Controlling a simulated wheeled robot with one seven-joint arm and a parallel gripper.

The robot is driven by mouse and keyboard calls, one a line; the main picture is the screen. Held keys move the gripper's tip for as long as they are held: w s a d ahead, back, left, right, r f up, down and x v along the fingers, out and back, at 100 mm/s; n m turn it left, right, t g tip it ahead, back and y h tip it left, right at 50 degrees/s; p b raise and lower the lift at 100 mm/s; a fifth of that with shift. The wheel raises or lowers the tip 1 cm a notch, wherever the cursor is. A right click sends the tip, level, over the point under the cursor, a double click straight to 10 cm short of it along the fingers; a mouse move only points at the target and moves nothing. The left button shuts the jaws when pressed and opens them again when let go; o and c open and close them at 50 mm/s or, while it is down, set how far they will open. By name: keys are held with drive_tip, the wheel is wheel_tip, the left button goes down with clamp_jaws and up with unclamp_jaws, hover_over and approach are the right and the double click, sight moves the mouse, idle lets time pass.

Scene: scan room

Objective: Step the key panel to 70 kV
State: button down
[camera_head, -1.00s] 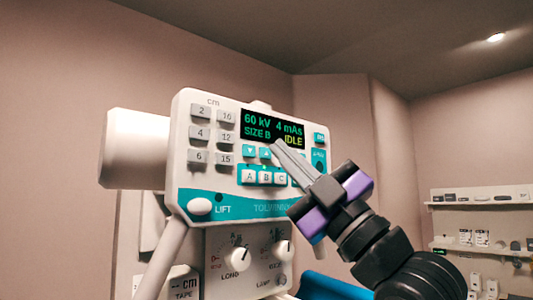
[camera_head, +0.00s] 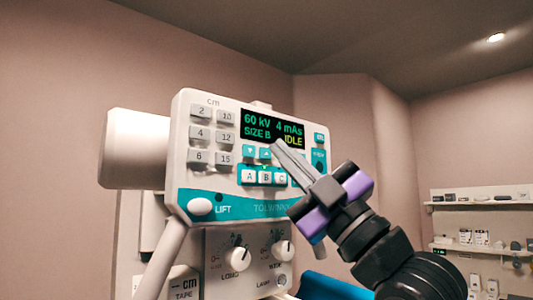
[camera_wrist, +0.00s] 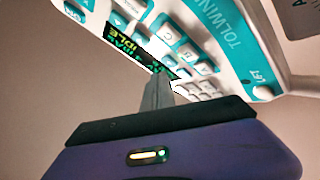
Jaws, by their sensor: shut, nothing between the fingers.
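The key panel (camera_head: 184,160) is a white and teal box whose dark display (camera_head: 258,124) reads 60 kV, 4 mAs, SIZE B and IDLE. Below the display are teal arrow keys (camera_head: 250,152) and the A, B, C keys (camera_head: 266,177). My gripper (camera_head: 277,144) is shut and empty, its tips in front of the lower edge of the display, right of the visible arrow keys. It hides part of the keys to the right. In the wrist view the gripper (camera_wrist: 157,82) points at the panel near the display; I cannot tell whether it touches.
Grey cm keys (camera_head: 202,134) fill the panel's left side. Two knobs (camera_head: 237,260) sit on a lower box. A white cylinder (camera_head: 135,148) stands behind the panel at left. Shelves (camera_head: 480,200) are at far right. The air above the panel is clear.

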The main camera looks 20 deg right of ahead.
drive_tip(key=shift+w, duration=0.1)
idle(0.5)
drive_tip(key=shift+w+a, duration=0.1)
drive_tip(key=shift+w, duration=0.2)
drive_tip(key=shift+w+a+b, duration=0.15)
drive_tip(key=shift+w+b, duration=0.15)
drive_tip(key=shift+w, duration=0.1)
idle(0.6)
drive_tip(key=shift+s, duration=0.2)
drive_tip(key=shift+s+d+b, duration=0.25)
drive_tip(key=shift+s+b, duration=0.05)
drive_tip(key=shift+s, duration=0.3)
drive_tip(key=shift+s+d+b, duration=0.2)
drive_tip(key=shift+s+d, duration=0.05)
drive_tip(key=shift+s, duration=0.55)
drive_tip(key=shift+s+d+b, duration=0.2)
drive_tip(key=shift+s+d, duration=0.1)
drive_tip(key=shift+s, duration=0.5)
drive_tip(key=shift+s+d+b, duration=0.2)
drive_tip(key=shift+s+d, duration=0.05)
drive_tip(key=shift+s, duration=0.55)
idle(1.0)
